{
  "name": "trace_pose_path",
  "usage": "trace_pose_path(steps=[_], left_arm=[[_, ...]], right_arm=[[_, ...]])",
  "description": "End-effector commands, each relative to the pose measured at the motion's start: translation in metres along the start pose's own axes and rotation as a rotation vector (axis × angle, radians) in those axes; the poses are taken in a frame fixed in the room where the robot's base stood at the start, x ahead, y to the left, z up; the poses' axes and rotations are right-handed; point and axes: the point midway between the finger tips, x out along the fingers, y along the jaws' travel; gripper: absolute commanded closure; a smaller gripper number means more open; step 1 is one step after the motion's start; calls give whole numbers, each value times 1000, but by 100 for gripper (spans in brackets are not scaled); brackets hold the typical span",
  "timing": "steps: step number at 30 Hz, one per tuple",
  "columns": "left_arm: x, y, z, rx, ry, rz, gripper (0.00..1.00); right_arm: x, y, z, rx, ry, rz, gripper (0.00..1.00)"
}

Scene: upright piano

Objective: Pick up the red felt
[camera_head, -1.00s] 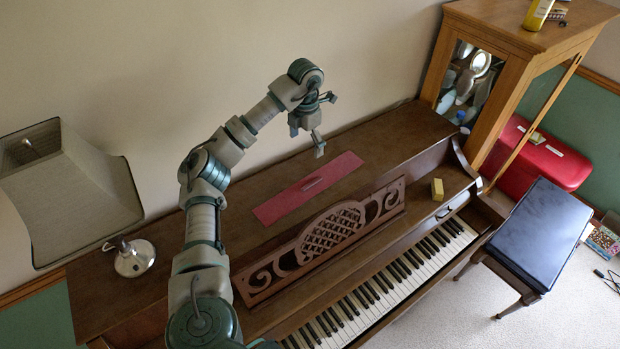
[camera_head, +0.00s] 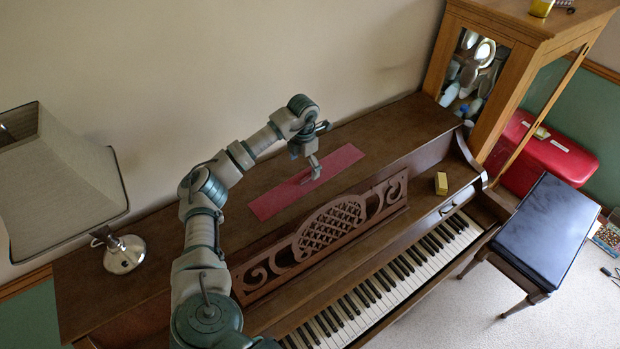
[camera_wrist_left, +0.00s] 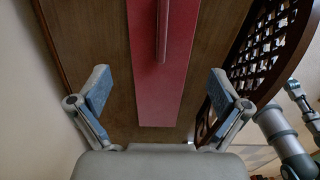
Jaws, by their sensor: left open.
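The red felt (camera_head: 274,203) is a long flat strip on the wooden top of the piano, behind the carved music rack. A narrow raised red ridge (camera_wrist_left: 162,32) runs along its middle. My left gripper (camera_head: 314,170) is above the felt, pointing down, and partly hides the ridge in the head view. In the left wrist view the left gripper (camera_wrist_left: 158,90) is open and empty, its fingers wide apart on either side of the strip. The ridge lies further up that picture, between the fingers' lines.
The carved music rack (camera_head: 330,228) stands close in front of the felt. A lamp (camera_head: 124,254) stands at the left end of the piano top. A yellow block (camera_head: 441,183) sits at the right, near a glass cabinet (camera_head: 475,75). The wall is close behind.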

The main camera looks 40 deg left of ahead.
Motion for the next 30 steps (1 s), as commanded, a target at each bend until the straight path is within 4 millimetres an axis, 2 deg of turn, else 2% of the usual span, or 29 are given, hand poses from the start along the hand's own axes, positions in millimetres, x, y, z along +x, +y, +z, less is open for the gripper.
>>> trace_pose_path(steps=[10,19,30], left_arm=[[48,2,0,-1,2,-2,0],[53,2,0,0,0,-1,0],[54,1,0,0,2,-1,92]], right_arm=[[-5,-3,-4,0,6,-3,36],[-5,0,-4,-2,5,0,36],[-5,2,-3,-2,5,3,36]])
